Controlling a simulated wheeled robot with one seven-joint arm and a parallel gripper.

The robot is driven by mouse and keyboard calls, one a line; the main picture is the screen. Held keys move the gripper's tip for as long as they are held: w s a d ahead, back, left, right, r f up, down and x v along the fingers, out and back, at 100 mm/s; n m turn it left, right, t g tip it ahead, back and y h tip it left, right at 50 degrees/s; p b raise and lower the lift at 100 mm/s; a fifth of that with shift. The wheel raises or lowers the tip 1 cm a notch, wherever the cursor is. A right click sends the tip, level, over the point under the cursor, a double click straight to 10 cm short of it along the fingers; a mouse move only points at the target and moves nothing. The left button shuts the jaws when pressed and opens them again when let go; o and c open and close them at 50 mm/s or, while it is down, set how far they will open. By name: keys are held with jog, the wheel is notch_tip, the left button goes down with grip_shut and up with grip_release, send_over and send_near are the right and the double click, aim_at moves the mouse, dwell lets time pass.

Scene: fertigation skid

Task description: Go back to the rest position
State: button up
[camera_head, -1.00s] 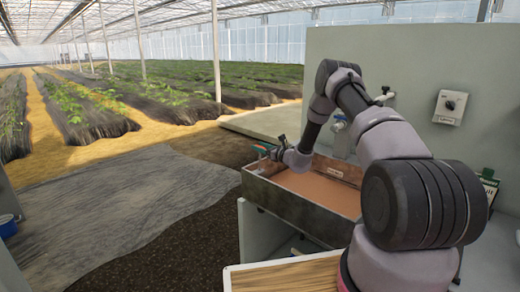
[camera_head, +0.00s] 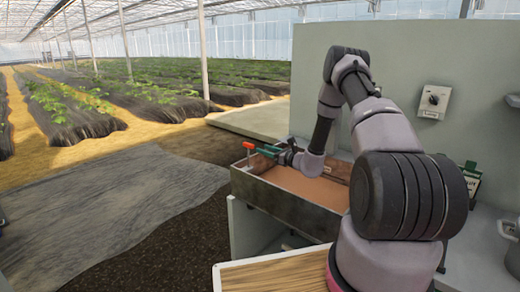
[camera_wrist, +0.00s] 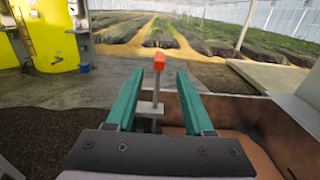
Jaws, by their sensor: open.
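My gripper (camera_head: 258,151) has teal fingers and is open at the left end of the trough. In the wrist view its two fingers (camera_wrist: 160,75) are spread apart. A thin upright stem with a red top (camera_wrist: 158,62) shows between and just past the fingertips; no finger visibly touches it. The red top also shows in the head view (camera_head: 248,146), over the trough's left edge. Below the wrist is the metal trough (camera_head: 285,201) with a brown, flat inside.
A grey panel (camera_head: 395,60) with a switch box (camera_head: 434,101) stands behind my arm. A wooden board (camera_head: 270,276) is in front. A metal pot (camera_head: 512,245) stands at the right. Yellow tanks (camera_wrist: 50,35) show at the wrist view's left. Crop rows lie beyond.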

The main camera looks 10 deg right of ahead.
jog(key=shift+s+r, duration=0.1)
jog(key=s+a+r+n+g+y, duration=0.2)
jog(key=s+a+r+n+g, duration=0.25)
jog(key=r, duration=0.45)
jog(key=s+a+r+n+g+y, duration=0.2)
jog(key=s+a+r+n+g, duration=0.3)
jog(key=r, duration=0.5)
jog(key=s+a+r+n+g+h, duration=0.25)
jog(key=s+r+n, duration=0.55)
jog(key=s, duration=0.5)
jog(key=s+d+r+n+t+h, duration=0.1)
jog(key=s+d+r+n+h, duration=0.1)
jog(key=s, duration=0.5)
jog(key=s+d+r+n+t+h, duration=0.2)
jog(key=s+d+r+h, duration=0.1)
jog(key=s, duration=0.4)
jog(key=s+d+r+n+t+h, duration=0.1)
jog(key=s+d+r+n+h, duration=0.2)
jog(key=s+d+h, duration=0.2)
jog(key=s+d, duration=0.1)
jog(key=s, duration=0.1)
jog(key=shift+s+d+r+t, duration=0.2)
jog(key=shift+s+t, duration=0.1)
jog(key=shift+s, duration=0.05)
